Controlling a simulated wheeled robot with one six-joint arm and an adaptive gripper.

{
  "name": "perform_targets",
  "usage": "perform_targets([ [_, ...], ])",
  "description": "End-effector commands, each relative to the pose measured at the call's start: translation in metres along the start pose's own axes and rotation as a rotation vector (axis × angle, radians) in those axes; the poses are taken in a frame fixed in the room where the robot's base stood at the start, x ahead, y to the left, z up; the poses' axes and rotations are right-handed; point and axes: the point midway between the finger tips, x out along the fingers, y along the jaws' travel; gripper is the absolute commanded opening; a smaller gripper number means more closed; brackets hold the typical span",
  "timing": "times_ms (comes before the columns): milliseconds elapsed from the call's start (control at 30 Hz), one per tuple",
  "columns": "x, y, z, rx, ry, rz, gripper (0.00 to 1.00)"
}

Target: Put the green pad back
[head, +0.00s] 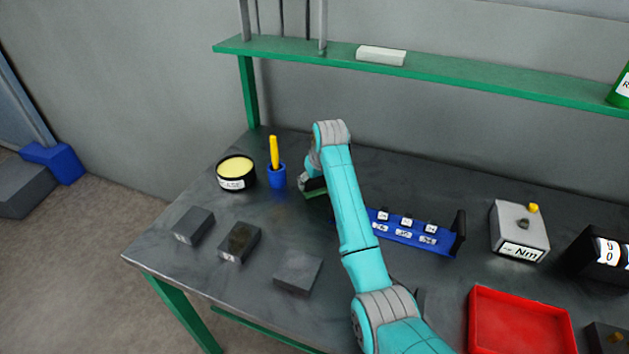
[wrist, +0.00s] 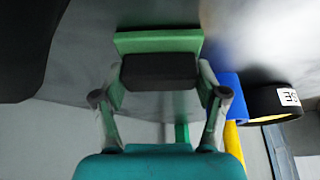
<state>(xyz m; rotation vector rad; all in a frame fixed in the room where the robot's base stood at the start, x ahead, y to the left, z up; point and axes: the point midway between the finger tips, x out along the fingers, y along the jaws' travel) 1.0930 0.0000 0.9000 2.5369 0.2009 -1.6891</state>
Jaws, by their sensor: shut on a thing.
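The green pad (head: 316,194) is a flat green plate with a black block on its back. In the wrist view the green pad (wrist: 158,42) lies beyond the black block, which sits between the fingers of my gripper (wrist: 160,78). My gripper (head: 312,184) is shut on the pad by this block. In the head view my arm partly hides the pad, just right of the blue cup (head: 277,181) with a yellow stick in it. I cannot tell whether the pad touches the table (head: 330,260) or is a little above it.
A black tin (head: 236,182) with yellow contents stands left of the cup. Three grey blocks, including a dark-topped one (head: 239,242), lie at the front left. A blue rack (head: 415,237), a grey meter box (head: 519,233) and a red tray (head: 478,325) are right of my arm.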

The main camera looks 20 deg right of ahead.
Motion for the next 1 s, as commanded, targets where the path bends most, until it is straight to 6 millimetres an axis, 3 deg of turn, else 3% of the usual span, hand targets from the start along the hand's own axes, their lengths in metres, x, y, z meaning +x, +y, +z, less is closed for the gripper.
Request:
perform_targets([
  [67,0.002,0.0,0.001,0.0,-0.001,0.0,0.4],
  [100,0.002,0.0,0.001,0.0,-0.001,0.0,0.82],
  [167,0.002,0.0,0.001,0.0,-0.001,0.0,0.97],
  [633,-0.006,0.0,-0.001,0.0,0.002,0.0,0.97],
  [767,-0.024,0.0,-0.001,0.0,0.004,0.0,0.97],
  [1000,-0.073,0.0,-0.001,0.0,0.004,0.0,0.97],
])
